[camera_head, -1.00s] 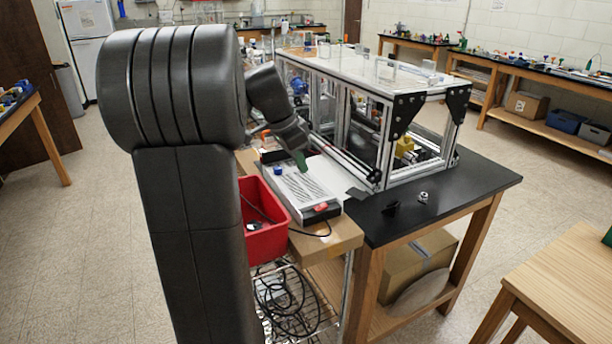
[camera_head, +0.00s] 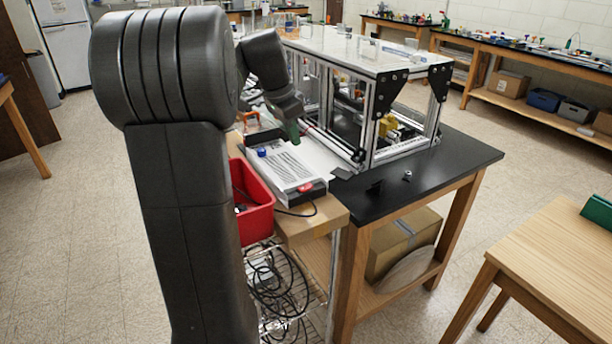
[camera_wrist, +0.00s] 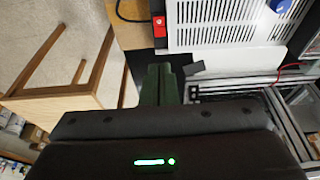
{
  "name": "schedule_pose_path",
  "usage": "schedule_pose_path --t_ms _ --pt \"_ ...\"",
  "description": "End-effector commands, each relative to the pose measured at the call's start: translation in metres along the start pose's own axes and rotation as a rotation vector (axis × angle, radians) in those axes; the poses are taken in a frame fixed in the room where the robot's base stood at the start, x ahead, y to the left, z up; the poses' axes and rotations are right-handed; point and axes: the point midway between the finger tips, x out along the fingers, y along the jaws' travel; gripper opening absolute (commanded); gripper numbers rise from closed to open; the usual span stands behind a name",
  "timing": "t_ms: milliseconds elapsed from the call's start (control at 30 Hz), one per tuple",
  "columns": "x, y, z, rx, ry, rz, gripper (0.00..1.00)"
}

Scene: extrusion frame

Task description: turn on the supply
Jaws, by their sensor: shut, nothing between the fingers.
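The supply (camera_head: 283,172) is a white vented box on a wooden bench top. It has a blue knob (camera_head: 262,152) near its far end and a red switch (camera_head: 305,187) at its near end. In the wrist view the supply's vents (camera_wrist: 220,33) fill the top, with the red switch (camera_wrist: 158,22) at its left end and the blue knob (camera_wrist: 281,5) at the upper right. My gripper (camera_head: 293,137) has green fingers, shut and empty, near the supply's right side. In the wrist view my gripper (camera_wrist: 160,72) is below the red switch, apart from it. The switch's position is unclear.
A red bin (camera_head: 250,215) stands left of the supply. An aluminium extrusion frame (camera_head: 370,100) with a clear top stands close on the right, on a black table (camera_head: 430,170). A cable runs from the supply's near end. The black table's front is mostly clear.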

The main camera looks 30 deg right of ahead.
Motion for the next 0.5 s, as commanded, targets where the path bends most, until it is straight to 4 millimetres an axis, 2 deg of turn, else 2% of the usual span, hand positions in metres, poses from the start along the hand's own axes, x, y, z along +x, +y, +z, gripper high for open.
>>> schedule_pose_path --t_ms 167,267,500 --pt "0.004 0.000 0.000 0.000 0.000 0.001 0.00" --pt "0.015 0.000 0.000 0.000 -0.001 0.004 0.00" --pt "0.063 0.001 0.000 0.000 -0.003 0.006 0.00"
